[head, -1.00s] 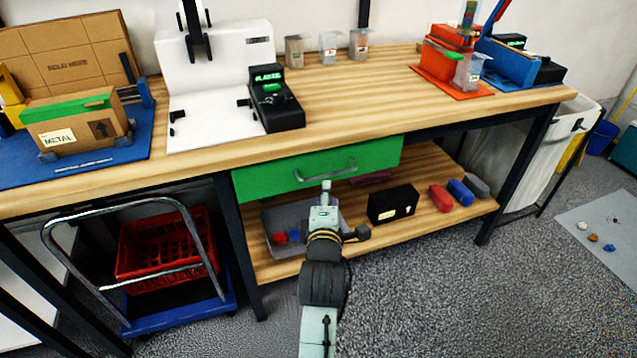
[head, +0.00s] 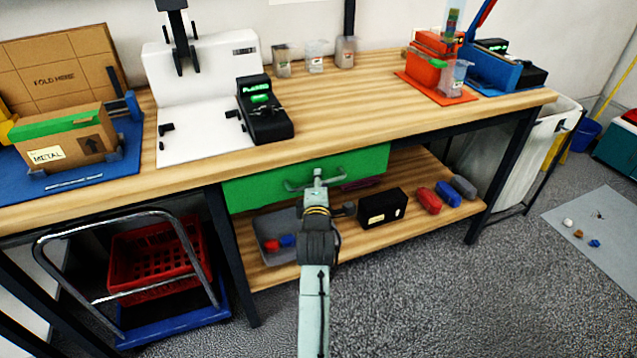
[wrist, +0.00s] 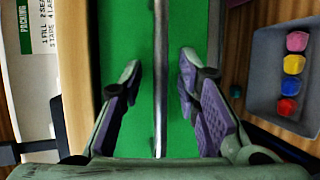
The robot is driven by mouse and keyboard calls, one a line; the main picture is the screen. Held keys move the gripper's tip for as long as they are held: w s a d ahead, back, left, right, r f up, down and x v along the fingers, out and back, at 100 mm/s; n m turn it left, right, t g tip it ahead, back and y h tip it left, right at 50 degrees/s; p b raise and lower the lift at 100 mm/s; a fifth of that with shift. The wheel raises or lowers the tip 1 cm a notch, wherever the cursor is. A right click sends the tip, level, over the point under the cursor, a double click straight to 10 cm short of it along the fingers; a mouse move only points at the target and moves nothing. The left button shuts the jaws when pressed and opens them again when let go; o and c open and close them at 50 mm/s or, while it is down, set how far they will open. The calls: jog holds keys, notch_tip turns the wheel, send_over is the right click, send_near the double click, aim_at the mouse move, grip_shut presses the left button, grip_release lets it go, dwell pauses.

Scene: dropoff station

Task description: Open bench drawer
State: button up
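The green bench drawer (head: 250,190) sits under the wooden bench top and looks shut in the head view. Its grey bar handle (head: 298,187) runs across the front. In the wrist view the drawer front (wrist: 180,25) fills the middle, with the handle (wrist: 160,70) running up the picture between my fingers. My gripper (head: 318,173) is at the handle in the head view. In the wrist view my gripper (wrist: 160,95) is open, with one purple-padded finger on each side of the bar and gaps on both sides. In the head view my arm hides part of the handle.
Below the drawer, the shelf holds a grey bin (head: 268,222) with coloured pieces, a black box (head: 382,208) and several coloured rolls. A trolley with a red crate (head: 158,262) stands at the left. The floor in front is clear.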

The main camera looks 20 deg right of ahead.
grip_shut()
dwell(0.8)
